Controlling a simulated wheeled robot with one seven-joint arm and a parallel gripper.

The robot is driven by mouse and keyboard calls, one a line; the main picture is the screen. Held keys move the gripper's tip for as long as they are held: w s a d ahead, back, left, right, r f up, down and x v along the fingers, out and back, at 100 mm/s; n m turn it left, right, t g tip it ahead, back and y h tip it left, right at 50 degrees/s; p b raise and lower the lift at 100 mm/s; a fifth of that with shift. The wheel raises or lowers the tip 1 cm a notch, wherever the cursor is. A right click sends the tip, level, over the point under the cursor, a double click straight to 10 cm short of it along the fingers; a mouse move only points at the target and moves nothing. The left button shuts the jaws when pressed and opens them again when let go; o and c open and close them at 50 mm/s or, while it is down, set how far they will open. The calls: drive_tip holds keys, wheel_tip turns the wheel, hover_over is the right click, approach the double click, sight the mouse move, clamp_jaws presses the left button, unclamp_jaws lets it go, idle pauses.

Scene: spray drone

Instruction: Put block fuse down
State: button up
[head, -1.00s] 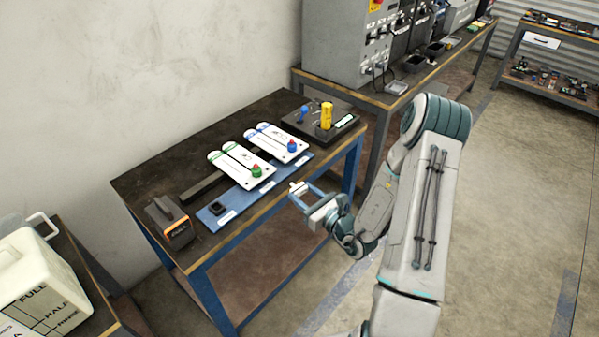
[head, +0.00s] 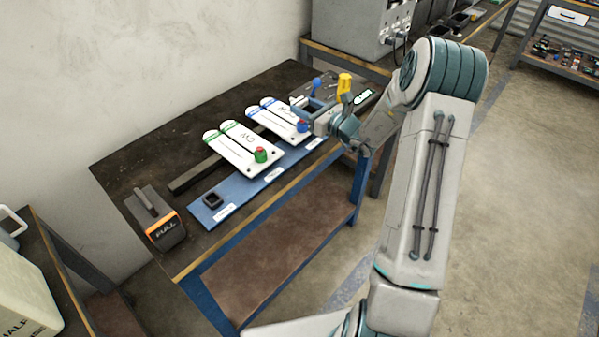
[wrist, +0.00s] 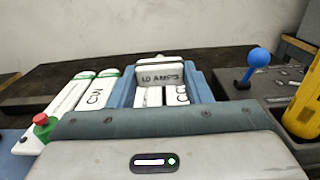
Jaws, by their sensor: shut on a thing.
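The block fuse (wrist: 160,74) is a white block marked "10 AMPS" in the wrist view. My gripper (wrist: 160,84) is shut on it, with one blue finger on each side. In the head view my gripper (head: 305,105) is over the far white board (head: 274,111), which has blue tips and a blue knob (head: 302,125). Parts of this board show between the fingers in the wrist view. Whether the fuse touches anything below is unclear. The near white board (head: 238,146) has green tips and a red-topped green knob (head: 261,154).
Both boards lie partly on a blue mat (head: 245,191) with a small black square holder (head: 213,199). A yellow tool (head: 344,83) and a blue-balled lever (wrist: 257,60) stand to the right. A dark box with an orange edge (head: 160,225) is at the table's near left.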

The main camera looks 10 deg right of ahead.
drive_tip(key=shift+w+r, duration=0.2)
drive_tip(key=shift+w, duration=0.05)
hover_over(305, 166)
wheel_tip(305, 166, down, 6)
drive_tip(key=shift+w+d+f+p, duration=0.1)
drive_tip(key=shift+w+f+p, duration=0.05)
drive_tip(key=shift+f+p, duration=0.15)
drive_tip(key=shift+f, duration=2)
drive_tip(key=o, duration=1.3)
drive_tip(key=shift+f, duration=0.1)
